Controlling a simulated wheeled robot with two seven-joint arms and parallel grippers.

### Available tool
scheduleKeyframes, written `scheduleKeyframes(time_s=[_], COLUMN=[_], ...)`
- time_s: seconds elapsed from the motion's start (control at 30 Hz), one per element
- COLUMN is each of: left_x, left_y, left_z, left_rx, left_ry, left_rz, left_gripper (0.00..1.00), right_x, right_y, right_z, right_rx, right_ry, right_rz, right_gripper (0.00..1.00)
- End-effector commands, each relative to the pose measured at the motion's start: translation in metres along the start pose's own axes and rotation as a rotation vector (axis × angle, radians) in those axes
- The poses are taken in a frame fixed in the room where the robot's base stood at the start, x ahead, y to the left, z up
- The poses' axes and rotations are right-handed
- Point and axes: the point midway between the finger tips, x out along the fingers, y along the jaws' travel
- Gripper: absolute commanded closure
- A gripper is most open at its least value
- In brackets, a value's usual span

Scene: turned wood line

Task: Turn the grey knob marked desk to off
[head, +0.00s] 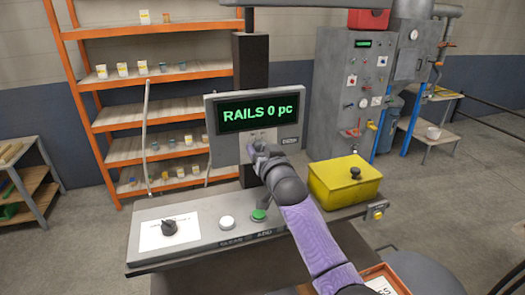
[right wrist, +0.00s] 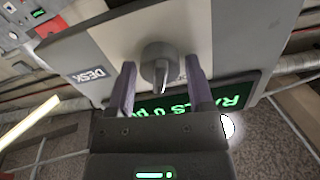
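The grey knob (right wrist: 158,58) sits on the light panel of the display housing, beside the dark DESK label (right wrist: 87,75). In the right wrist view its pointer has a white mark at the end nearest my gripper. My right gripper (right wrist: 160,77) is open, with one finger on each side of the knob; I cannot tell whether either finger touches it. In the head view my right gripper (head: 257,150) is at the panel below the green display (head: 257,113), which reads "RAILS 0 pc", and mostly hides the knob. The DESK label (head: 289,141) shows there. My left gripper is not in view.
On the grey desk (head: 190,243) below are a black rotary knob (head: 169,228) on a white plate, a white button (head: 227,222) and a green control (head: 259,215). A yellow box (head: 345,182) stands right of my right arm. Orange shelving (head: 100,126) is behind.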

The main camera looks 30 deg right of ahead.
Motion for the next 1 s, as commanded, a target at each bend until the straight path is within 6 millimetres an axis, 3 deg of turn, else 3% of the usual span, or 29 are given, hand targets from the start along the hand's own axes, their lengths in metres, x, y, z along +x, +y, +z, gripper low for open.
scheduleKeyframes(time_s=[0.03,0.3,0.67,1.0], left_x=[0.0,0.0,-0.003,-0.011], left_y=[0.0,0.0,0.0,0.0], left_z=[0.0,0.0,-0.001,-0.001], left_rx=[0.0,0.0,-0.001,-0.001], left_ry=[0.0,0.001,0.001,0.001], left_rz=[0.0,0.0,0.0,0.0], left_gripper=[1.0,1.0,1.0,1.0], right_x=[0.0,0.0,0.0,0.0], right_y=[0.0,0.0,0.0,-0.001], right_z=[0.0,0.0,0.0,-0.001], right_rx=[0.0,0.0,-0.063,-0.323], right_ry=[0.0,-0.001,-0.002,-0.002], right_rz=[0.0,0.0,0.001,0.0], right_gripper=[0.45,1.0,1.0,1.0])
